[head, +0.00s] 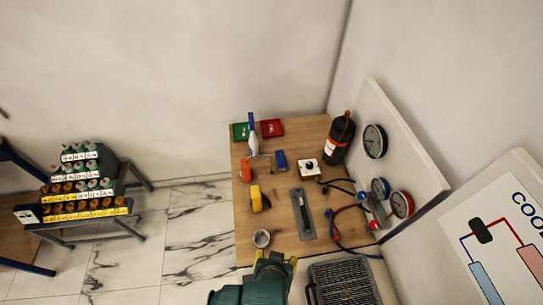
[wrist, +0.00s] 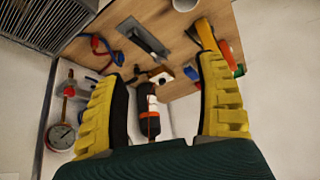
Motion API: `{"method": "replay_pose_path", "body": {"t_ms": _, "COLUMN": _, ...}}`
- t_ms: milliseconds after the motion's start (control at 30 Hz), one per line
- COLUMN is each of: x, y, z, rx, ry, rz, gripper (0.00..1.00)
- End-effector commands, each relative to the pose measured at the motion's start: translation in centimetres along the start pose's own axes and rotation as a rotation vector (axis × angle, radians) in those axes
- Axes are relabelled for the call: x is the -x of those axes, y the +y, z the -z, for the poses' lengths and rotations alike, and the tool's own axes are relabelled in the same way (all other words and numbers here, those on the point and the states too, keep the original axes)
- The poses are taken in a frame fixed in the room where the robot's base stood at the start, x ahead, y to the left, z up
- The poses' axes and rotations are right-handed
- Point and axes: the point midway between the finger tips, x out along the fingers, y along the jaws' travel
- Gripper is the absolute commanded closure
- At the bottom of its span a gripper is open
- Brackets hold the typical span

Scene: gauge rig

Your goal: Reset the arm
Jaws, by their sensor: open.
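My gripper (head: 276,258) is at the bottom of the head view, with a dark green body and yellow fingers near the front edge of the wooden table (head: 282,228). In the wrist view my gripper (wrist: 160,70) shows its two ridged yellow fingers spread wide apart. Nothing is held between them. A dark bottle with an orange and white label (wrist: 148,115) shows in the gap, beyond the fingers. A small grey cup (head: 261,239) stands on the table just behind the gripper in the head view.
The table holds a grey tray (head: 304,214), a yellow tool (head: 258,199), a black bottle (head: 338,138) and red and blue hoses. Gauges (head: 374,141) are on a white panel at the right. A grilled unit (head: 343,283) stands at front right. A bottle rack (head: 84,187) is left; the floor between is clear.

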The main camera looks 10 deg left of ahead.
Motion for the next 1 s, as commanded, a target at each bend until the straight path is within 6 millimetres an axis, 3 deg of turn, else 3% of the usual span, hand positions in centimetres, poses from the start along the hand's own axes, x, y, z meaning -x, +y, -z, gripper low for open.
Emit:
{"method": "replay_pose_path", "body": {"t_ms": 33, "x": 2.4, "y": 1.0, "z": 4.3, "rx": -0.041, "ry": 0.105, "rz": 0.007, "gripper": 0.28}}
{"method": "replay_pose_path", "body": {"t_ms": 200, "x": 10.9, "y": 4.6, "z": 15.4, "rx": -0.121, "ry": 0.445, "rz": 0.015, "gripper": 0.28}}
{"method": "replay_pose_path", "body": {"t_ms": 267, "x": 14.6, "y": 6.0, "z": 18.6, "rx": -0.137, "ry": 0.571, "rz": 0.011, "gripper": 0.28}}
{"method": "replay_pose_path", "body": {"t_ms": 400, "x": 24.4, "y": 9.1, "z": 24.4, "rx": -0.147, "ry": 0.874, "rz": -0.011, "gripper": 0.28}}
{"method": "replay_pose_path", "body": {"t_ms": 500, "x": 31.7, "y": 10.3, "z": 26.8, "rx": -0.126, "ry": 1.09, "rz": -0.03, "gripper": 0.28}}
{"method": "replay_pose_path", "body": {"t_ms": 600, "x": 37.4, "y": 10.1, "z": 27.4, "rx": -0.084, "ry": 1.272, "rz": -0.035, "gripper": 0.28}}
{"method": "replay_pose_path", "body": {"t_ms": 700, "x": 40.7, "y": 9.6, "z": 27.1, "rx": -0.041, "ry": 1.391, "rz": -0.046, "gripper": 0.28}}
{"method": "replay_pose_path", "body": {"t_ms": 800, "x": 41.6, "y": 9.5, "z": 27.2, "rx": -0.013, "ry": 1.433, "rz": -0.063, "gripper": 0.28}}
{"method": "replay_pose_path", "body": {"t_ms": 1000, "x": 41.5, "y": 9.5, "z": 27.3, "rx": -0.01, "ry": 1.429, "rz": -0.065, "gripper": 0.28}}
